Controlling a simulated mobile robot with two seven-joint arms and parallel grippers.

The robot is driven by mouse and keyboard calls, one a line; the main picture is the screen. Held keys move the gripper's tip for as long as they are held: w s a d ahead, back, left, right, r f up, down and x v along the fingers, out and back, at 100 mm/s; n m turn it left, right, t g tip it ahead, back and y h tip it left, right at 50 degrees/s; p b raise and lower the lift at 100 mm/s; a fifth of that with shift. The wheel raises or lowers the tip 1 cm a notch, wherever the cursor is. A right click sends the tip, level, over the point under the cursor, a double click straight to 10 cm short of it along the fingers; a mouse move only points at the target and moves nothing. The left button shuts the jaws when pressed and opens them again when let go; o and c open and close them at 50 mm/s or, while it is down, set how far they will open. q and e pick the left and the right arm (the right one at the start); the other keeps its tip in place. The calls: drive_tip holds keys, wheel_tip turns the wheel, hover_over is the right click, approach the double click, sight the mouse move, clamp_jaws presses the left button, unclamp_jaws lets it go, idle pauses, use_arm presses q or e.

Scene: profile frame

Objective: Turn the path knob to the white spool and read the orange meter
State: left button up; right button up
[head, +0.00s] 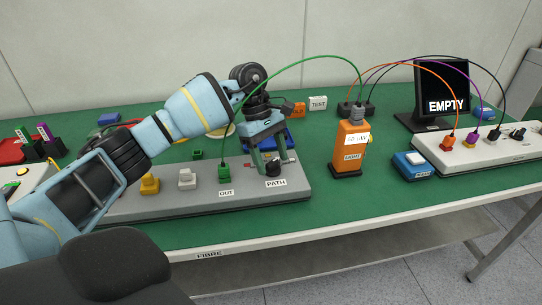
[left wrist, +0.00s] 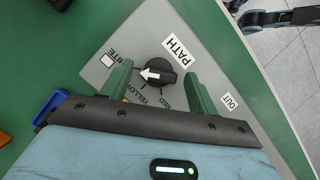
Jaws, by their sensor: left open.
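The black path knob (left wrist: 158,72) stands on the grey panel, above the PATH label (head: 276,183) in the head view. Its white arrow points left in the left wrist view, between the WHITE and YELLOW marks; I cannot tell exactly which it meets. My left gripper (head: 266,163) is open. In the left wrist view its green fingers (left wrist: 159,84) stand on either side of the knob, with gaps showing. I cannot make out the white spool. My right gripper is out of view.
A monitor (head: 442,90) reads EMPTY. Bare green table lies between panel and meter.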

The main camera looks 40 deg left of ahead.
use_arm(q)
drive_tip(key=v, duration=0.7)
drive_tip(key=shift+r, duration=0.4)
drive_tip(key=shift+a+f, duration=0.1)
